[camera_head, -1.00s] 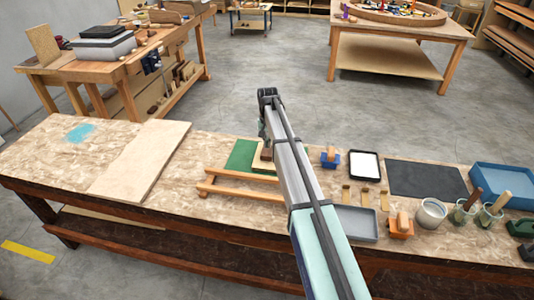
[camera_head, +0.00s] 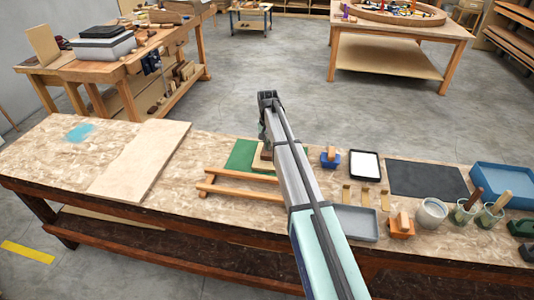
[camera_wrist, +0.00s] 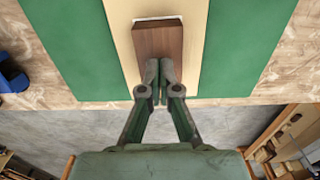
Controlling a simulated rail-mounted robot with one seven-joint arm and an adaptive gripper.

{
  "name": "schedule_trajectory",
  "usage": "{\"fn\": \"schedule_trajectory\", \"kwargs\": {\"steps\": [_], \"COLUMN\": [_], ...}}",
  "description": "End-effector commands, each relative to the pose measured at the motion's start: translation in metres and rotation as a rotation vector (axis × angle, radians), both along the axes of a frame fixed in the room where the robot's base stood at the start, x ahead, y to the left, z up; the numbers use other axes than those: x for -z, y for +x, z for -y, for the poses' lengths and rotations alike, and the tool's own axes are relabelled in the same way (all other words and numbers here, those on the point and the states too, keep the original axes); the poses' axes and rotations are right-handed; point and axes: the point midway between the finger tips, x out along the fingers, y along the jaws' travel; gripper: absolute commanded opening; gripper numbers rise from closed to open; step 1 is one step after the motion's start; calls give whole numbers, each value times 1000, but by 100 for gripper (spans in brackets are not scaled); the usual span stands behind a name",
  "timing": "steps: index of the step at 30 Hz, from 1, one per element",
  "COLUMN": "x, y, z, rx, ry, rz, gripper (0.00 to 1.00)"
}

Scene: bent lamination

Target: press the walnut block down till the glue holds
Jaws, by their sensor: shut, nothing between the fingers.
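The walnut block (camera_wrist: 158,36) is a dark brown rectangle lying on a pale wood strip (camera_wrist: 119,38) in the wrist view. A thin white edge shows along its far end. The strip lies on a green mat (camera_wrist: 230,60), which also shows in the head view (camera_head: 240,156). My gripper (camera_wrist: 159,72) is shut and empty, with its fingertips over the near end of the walnut block. They appear to meet its top, but I cannot tell how firmly.
Wooden rails (camera_head: 240,188) lie just in front of the mat. To the right are a blue-based tool (camera_head: 330,158), a white-topped tray (camera_head: 364,164), a grey tray (camera_head: 357,224) and several pots. A pale board (camera_head: 140,165) lies on the left of the bench.

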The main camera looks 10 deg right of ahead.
Motion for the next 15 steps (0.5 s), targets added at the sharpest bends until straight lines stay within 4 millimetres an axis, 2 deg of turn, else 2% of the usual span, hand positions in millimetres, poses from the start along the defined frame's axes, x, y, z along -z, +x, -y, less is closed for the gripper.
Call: {"fn": "schedule_trajectory", "kwargs": {"steps": [15], "x": [7], "y": [0], "z": [0], "rx": [0], "ry": [0], "rz": [0], "gripper": [0]}}
